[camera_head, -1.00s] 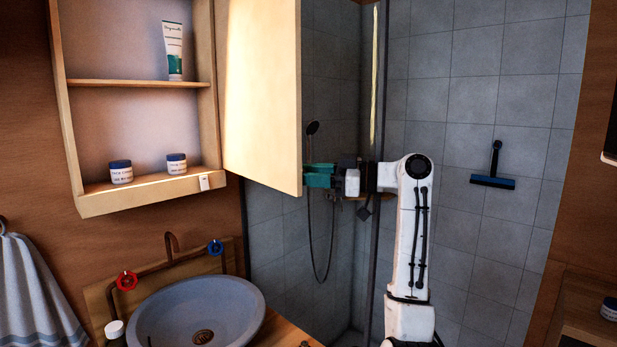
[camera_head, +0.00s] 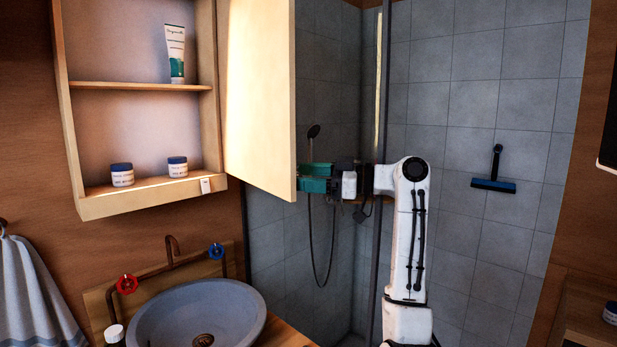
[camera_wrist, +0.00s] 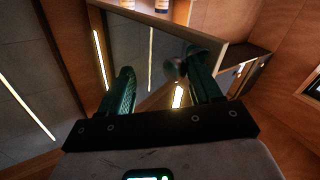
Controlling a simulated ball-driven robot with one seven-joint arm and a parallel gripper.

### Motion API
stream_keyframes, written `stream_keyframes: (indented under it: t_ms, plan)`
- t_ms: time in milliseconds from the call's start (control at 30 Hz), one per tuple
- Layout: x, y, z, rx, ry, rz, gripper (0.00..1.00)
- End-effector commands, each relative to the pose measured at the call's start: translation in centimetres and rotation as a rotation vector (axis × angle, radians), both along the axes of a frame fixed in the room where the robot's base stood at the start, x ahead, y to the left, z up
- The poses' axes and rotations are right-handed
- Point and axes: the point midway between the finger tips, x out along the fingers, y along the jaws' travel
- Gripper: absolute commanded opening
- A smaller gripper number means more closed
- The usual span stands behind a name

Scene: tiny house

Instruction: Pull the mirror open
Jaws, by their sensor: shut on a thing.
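The mirror (camera_head: 262,95) is the cabinet's hinged door. In the head view it stands swung well out from the cabinet (camera_head: 140,198), with its pale wooden back showing and its reflective face turned away. My gripper (camera_head: 303,178), with teal fingers, is at the lower part of the door's free edge and is shut on it. The exact contact is partly hidden.
A tube (camera_head: 175,52) and two jars (camera_head: 122,175) stand on the open shelves. A sink basin (camera_head: 200,310) with red and blue taps lies below the door. A tiled shower with a hand shower (camera_head: 313,132) is behind my arm. A towel (camera_head: 40,290) hangs at left.

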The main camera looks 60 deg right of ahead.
Motion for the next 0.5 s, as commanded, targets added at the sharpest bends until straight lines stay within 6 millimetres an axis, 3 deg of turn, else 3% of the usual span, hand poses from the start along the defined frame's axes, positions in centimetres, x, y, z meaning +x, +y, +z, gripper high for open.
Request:
stream_keyframes:
  t_ms: [100, 500]
  plan:
    - [-1.7, -0.6, -0.7, -0.005, 0.01, -0.005, 0.54]
    - [-8.8, -2.5, -0.1, -0.004, 0.002, -0.006, 0.54]
